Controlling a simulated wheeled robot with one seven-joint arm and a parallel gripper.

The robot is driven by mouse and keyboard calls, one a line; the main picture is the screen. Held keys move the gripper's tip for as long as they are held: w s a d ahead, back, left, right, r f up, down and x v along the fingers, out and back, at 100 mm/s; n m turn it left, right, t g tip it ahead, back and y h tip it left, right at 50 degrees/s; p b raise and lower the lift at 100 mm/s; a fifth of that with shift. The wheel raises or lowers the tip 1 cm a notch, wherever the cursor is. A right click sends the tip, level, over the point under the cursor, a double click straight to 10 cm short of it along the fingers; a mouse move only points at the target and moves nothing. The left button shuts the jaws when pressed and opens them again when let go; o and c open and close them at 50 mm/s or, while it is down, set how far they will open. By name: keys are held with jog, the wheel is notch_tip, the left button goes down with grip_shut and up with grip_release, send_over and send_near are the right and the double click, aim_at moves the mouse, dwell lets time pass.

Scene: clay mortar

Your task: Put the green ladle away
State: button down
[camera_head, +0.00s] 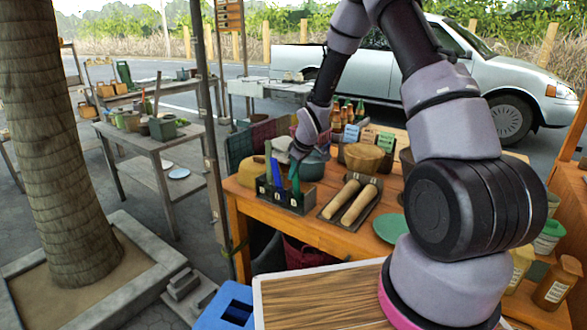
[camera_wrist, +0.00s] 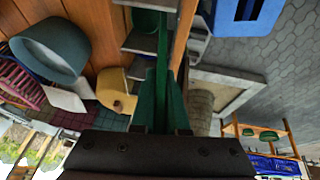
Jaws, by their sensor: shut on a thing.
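The green ladle (camera_head: 295,177) hangs below my gripper (camera_head: 298,155), its lower end at the right part of a dark divided holder (camera_head: 295,206) on the wooden table. In the wrist view the green ladle (camera_wrist: 161,85) runs straight out from between my fingers (camera_wrist: 160,125), which are shut on it. The holder's grey walls (camera_wrist: 141,42) lie beside and beyond it there. A blue utensil (camera_head: 277,173) stands in the holder just left of the ladle. How deep the ladle's lower end sits in the holder is hidden.
A tray (camera_head: 325,212) with two rolling pins lies right of the holder. A green plate (camera_head: 390,228) lies further right. A blue crate (camera_head: 222,308) stands below the table's front.

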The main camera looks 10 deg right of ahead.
dwell(0.4)
jog(key=c, duration=0.8)
grip_release()
jog(key=shift+c, duration=0.2)
jog(key=s+d+r+m+h, duration=0.1)
jog(key=s+d+r+m, duration=0.15)
jog(key=s+r, duration=0.45)
jog(key=s+d+r+m+t, duration=0.1)
jog(key=s+d+r, duration=0.15)
jog(key=r, duration=0.85)
jog(key=s+d+r+m+h, duration=0.1)
jog(key=s+d+r+m, duration=0.2)
jog(key=r, duration=0.6)
jog(key=s+r+m+t+y, duration=0.1)
jog(key=s+r+m, duration=0.2)
jog(key=s, duration=0.7)
jog(key=s+d+r+m+t, duration=0.1)
jog(key=s+r+m, duration=0.3)
jog(key=s+r, duration=0.3)
jog(key=s, duration=0.3)
jog(key=shift+s+r+y, duration=0.15)
jog(key=shift+r+y, duration=0.2)
jog(key=shift+y, duration=0.05)
